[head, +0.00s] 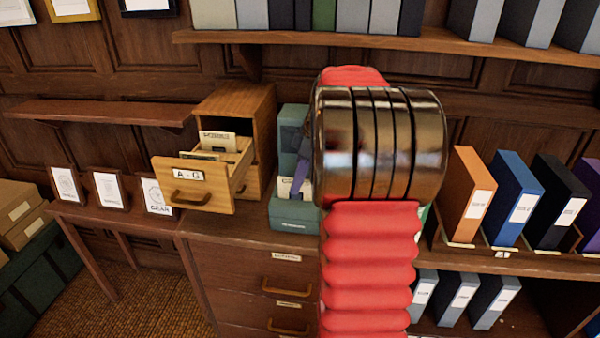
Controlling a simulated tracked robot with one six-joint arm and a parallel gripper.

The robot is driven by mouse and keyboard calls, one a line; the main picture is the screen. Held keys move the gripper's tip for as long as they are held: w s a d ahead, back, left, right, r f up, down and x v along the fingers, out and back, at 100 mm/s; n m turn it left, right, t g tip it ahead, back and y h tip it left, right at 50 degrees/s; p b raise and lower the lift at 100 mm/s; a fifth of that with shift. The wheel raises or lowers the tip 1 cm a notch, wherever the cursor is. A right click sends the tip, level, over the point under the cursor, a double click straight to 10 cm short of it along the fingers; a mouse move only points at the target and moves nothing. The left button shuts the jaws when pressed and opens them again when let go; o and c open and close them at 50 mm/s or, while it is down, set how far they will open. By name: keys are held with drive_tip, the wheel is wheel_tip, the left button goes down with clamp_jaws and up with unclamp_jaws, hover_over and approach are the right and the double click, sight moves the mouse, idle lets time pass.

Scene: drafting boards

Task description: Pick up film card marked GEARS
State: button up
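An open wooden drawer labelled A-G (188,175) holds upright cream cards. The front card (217,140) has dark lettering too small to read surely. Another pale card (285,187) stands in the teal device (294,225) beside the cabinet; its lettering is partly covered and I cannot confirm GEARS. A purple-grey part (302,176), probably a finger of my gripper, is at this card's right edge. My red arm with its metal rings hides the rest, so I cannot tell whether it is open, shut or touching the card.
The wooden card cabinet (250,105) stands on a brown chest with drawers (240,265). Small framed cards (110,190) stand on the left table. Orange, blue and black binders (515,200) stand at right. A shelf (400,42) with binders runs above.

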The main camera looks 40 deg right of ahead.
drive_tip(key=shift+x, duration=0.9)
drive_tip(key=shift+c, duration=0.4)
clamp_jaws()
drive_tip(key=shift+r, duration=0.4)
drive_tip(key=shift+r, duration=0.15)
wheel_tip(320, 180, up, 12)
idle(1.8)
